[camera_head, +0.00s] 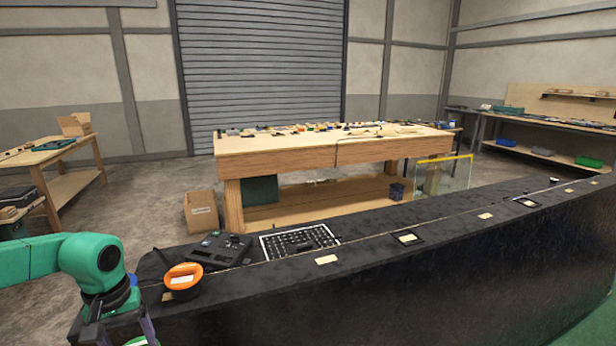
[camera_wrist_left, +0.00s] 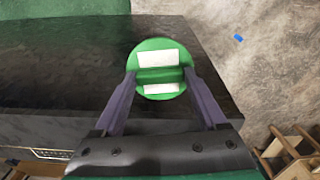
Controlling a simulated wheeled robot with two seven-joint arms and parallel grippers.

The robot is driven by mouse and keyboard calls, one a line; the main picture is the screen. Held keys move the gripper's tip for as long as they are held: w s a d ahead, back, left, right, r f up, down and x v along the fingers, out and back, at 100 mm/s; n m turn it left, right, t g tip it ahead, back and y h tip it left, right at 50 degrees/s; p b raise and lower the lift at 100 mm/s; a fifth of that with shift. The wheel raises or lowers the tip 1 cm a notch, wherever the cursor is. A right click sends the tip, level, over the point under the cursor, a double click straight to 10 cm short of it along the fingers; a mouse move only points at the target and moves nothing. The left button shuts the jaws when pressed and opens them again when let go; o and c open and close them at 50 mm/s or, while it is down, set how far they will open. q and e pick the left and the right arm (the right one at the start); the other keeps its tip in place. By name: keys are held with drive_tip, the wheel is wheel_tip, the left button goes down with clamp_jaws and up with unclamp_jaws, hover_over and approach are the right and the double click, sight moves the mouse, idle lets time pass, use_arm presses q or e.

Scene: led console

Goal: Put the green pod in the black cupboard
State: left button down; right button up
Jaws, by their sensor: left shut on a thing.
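The green pod (camera_wrist_left: 160,52) is a round green disc with two white labels and a raised bar across its middle. In the left wrist view my left gripper (camera_wrist_left: 160,76) is shut on this bar, with one purple finger at each side. In the head view my left gripper (camera_head: 125,335) is at the bottom left, by the near left end of the black console (camera_head: 400,285), and is cut off by the frame. My right gripper is not in view. I cannot make out a cupboard opening in either view.
An orange pod (camera_head: 183,278) sits on the console top close to my left gripper. A dark control box (camera_head: 216,250) and a black keypad (camera_head: 300,240) lie farther along. A wooden workbench (camera_head: 330,152) stands behind. Open floor shows beside the console.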

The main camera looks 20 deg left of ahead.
use_arm(q)
drive_tip(key=w+d+f+m, duration=0.2)
drive_tip(key=d+f+m, duration=0.2)
drive_tip(key=d, duration=0.9)
drive_tip(key=w+d+f+m, duration=0.2)
drive_tip(key=d+f+m, duration=0.2)
drive_tip(key=d, duration=0.9)
wheel_tip(320, 180, down, 2)
drive_tip(key=shift+d+f+m, duration=0.2)
drive_tip(key=shift+d+m, duration=0.05)
drive_tip(key=shift+m, duration=0.05)
